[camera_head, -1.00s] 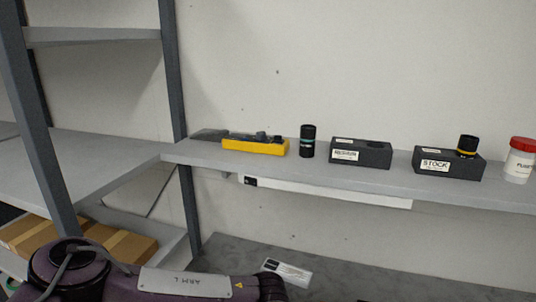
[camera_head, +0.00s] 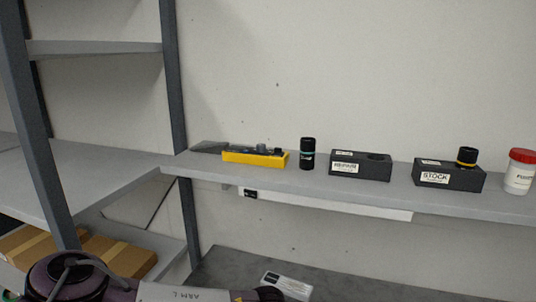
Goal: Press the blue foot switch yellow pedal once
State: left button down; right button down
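No blue foot switch with a yellow pedal can be made out in the head view. A yellow tray (camera_head: 240,157) with dark and grey small items in it sits on the wall shelf, left of centre; it does not look like a pedal. My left arm shows along the bottom left edge, marked "ARM L", and its gripper is out of the picture. My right gripper is not in view either.
The wall shelf (camera_head: 330,190) also carries a black cylinder (camera_head: 307,154), two dark labelled blocks (camera_head: 360,166) (camera_head: 450,177) and a red-lidded white jar (camera_head: 519,172). A grey rack (camera_head: 175,90) stands left, with cardboard boxes (camera_head: 115,254) low down. A grey surface (camera_head: 350,288) lies below, bearing a white label.

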pick_arm(q)
jog(key=shift+f+b, duration=0.35)
jog(key=shift+f, duration=0.1)
dwell(0.7)
jog(key=shift+r, duration=0.2)
jog(key=shift+r+p, duration=2.3)
jog(key=shift+r, duration=0.55)
